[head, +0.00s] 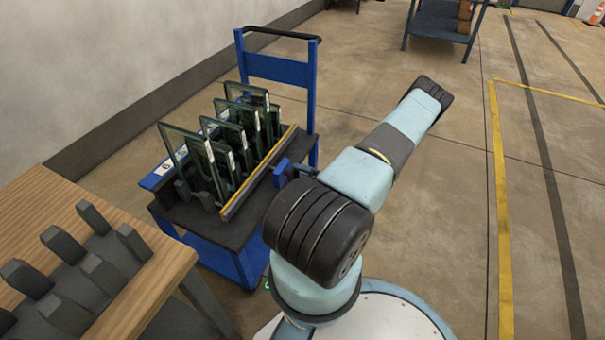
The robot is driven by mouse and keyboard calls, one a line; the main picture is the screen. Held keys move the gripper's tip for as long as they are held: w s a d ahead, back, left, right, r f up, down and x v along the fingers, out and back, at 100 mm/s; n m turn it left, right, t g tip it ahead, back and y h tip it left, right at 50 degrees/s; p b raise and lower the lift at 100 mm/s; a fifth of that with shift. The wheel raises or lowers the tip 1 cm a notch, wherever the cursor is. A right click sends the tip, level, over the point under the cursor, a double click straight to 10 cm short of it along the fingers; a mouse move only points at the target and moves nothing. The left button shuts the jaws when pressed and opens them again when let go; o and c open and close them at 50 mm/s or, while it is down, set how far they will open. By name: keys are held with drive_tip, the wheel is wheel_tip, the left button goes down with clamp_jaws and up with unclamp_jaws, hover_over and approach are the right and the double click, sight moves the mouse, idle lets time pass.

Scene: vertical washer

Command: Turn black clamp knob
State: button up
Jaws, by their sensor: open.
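The blue cart (275,70) carries a rack of upright glass panels (228,135) on its dark top. A yellow-and-grey bar (258,174) runs along the rack's right side. A blue bracket (281,172) with small dark parts sticks out to the right of the bar, partly behind my arm. A black clamp knob may be among those dark parts, but I cannot make it out clearly. My arm reaches up and to the right, past the cart. My gripper is not visible; the arm's far end shows only a black joint.
A wooden table (45,200) with several dark grey blocks stands at the lower left, close to the cart. A pale wall is behind the cart. A dark blue workbench (440,18) stands at the back. The floor to the right is open, with yellow and dark lines.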

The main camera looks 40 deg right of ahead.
drive_tip(key=shift+w+a, duration=0.3)
drive_tip(key=shift+w, duration=0.35)
drive_tip(key=shift+c, duration=0.2)
